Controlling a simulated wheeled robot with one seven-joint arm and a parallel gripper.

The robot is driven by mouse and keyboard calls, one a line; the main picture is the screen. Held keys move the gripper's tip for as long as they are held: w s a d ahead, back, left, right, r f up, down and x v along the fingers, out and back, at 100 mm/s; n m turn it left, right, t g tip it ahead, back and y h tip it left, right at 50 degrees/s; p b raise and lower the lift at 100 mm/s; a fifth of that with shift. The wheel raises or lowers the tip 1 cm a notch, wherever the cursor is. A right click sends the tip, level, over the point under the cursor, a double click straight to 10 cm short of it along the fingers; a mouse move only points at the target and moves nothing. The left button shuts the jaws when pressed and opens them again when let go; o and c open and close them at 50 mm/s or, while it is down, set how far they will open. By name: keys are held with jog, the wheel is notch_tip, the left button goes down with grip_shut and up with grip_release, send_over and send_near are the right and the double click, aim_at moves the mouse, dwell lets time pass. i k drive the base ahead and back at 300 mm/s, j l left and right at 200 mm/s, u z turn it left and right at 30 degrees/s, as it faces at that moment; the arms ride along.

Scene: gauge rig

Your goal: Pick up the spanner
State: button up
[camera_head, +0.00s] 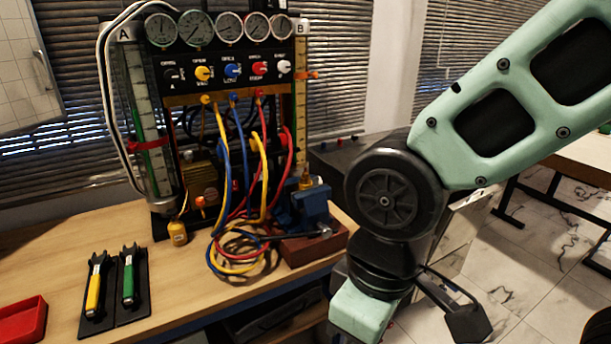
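Two spanner-like tools with dark forked heads lie side by side on black holders at the left front of the wooden bench. One has a yellow handle (95,288). The other, to its right, has a green handle (129,281). Their heads point to the back of the bench. The picture does not show which one is the task's spanner. My arm comes in from the upper right and its wrist hangs down at the bottom centre-right, well to the right of both tools. The fingers of my gripper do not show.
A gauge panel (230,70) with coloured hoses (225,160) stands at the bench's back. A blue vise (303,207) on a reddish-brown block (312,246) is between the tools and my arm. A red tray (22,320) lies front left. Bare wood (175,275) lies right of the tools.

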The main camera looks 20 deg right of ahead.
aim_at(129, 253)
jog(key=i+j+u, duration=0.45)
jog(key=j, duration=0.3)
jog(key=i+j+u, duration=0.5)
jog(key=j, duration=0.15)
